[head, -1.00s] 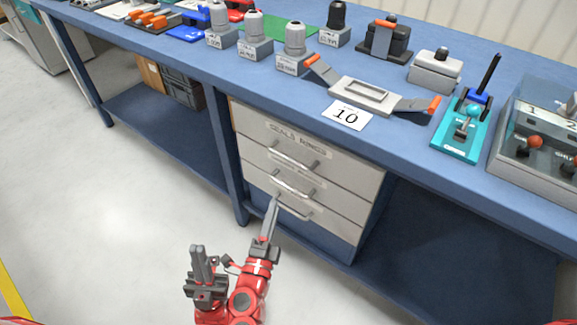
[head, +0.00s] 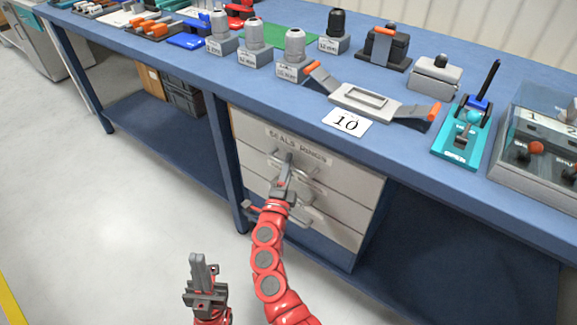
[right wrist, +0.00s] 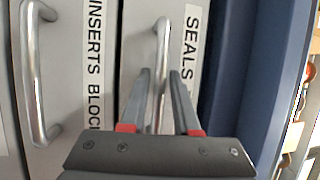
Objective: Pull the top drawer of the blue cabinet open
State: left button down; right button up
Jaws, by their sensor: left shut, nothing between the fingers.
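The cabinet under the blue bench has pale grey fronts and blue lower parts. Its top drawer (head: 257,127), labelled "SEALS RINGS", is closed. My right gripper (head: 287,167) is at the top drawer's metal handle (head: 309,173), partly hiding it. In the right wrist view the handle (right wrist: 162,38) runs between the two open fingers of the right gripper (right wrist: 160,80), with a gap on each side. My left gripper (head: 197,262) is shut and empty, low in front of the cabinet, apart from it.
A lower drawer handle (right wrist: 34,75) lies beside the right gripper in the wrist view. A bench leg (head: 226,165) stands left of the cabinet. The floor (head: 120,220) there is clear.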

grip_shut()
dwell(1.4)
